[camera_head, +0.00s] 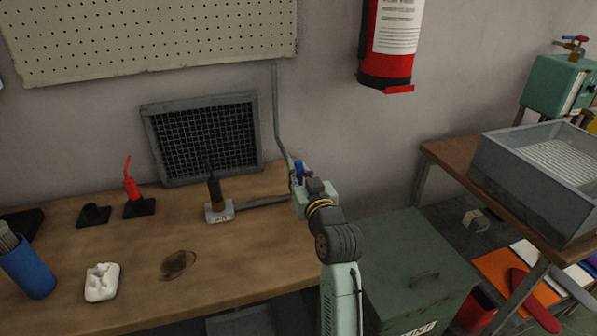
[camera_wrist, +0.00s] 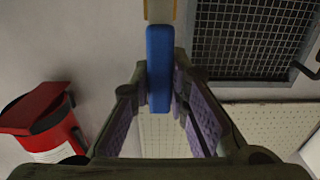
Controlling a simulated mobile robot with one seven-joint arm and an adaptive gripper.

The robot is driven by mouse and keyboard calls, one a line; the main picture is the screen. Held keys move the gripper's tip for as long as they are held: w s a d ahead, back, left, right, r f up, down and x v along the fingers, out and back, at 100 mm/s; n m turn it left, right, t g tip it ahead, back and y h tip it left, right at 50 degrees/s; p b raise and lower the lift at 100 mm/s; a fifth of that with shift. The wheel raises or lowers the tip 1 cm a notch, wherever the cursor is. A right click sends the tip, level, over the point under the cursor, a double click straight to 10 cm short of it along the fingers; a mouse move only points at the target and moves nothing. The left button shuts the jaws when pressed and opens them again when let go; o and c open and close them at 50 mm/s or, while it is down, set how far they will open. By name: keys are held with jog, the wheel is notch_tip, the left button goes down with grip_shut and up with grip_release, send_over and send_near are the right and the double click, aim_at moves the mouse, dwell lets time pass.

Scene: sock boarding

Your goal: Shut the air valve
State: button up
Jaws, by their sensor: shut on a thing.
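The air valve's blue lever (camera_head: 299,171) shows at the bench's right end, where a thin pipe (camera_head: 277,110) comes down the wall. My gripper (camera_head: 306,184) is right at it, and my wrist covers part of the valve. In the wrist view, the blue lever (camera_wrist: 159,45) stands upright in the picture between the two fingers of my gripper (camera_wrist: 160,85). The purple finger pads lie on either side of it, shut on it. A pale yellowish piece (camera_wrist: 160,10) shows beyond the lever's far end. The valve body is mostly hidden.
A block labelled AIR with a dark nozzle (camera_head: 217,208) stands on the wooden bench (camera_head: 130,300), left of my gripper. A dark mesh panel (camera_head: 205,138) leans on the wall behind. A red extinguisher (camera_head: 388,45) hangs at upper right. A green cabinet (camera_head: 405,265) stands below right.

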grip_shut()
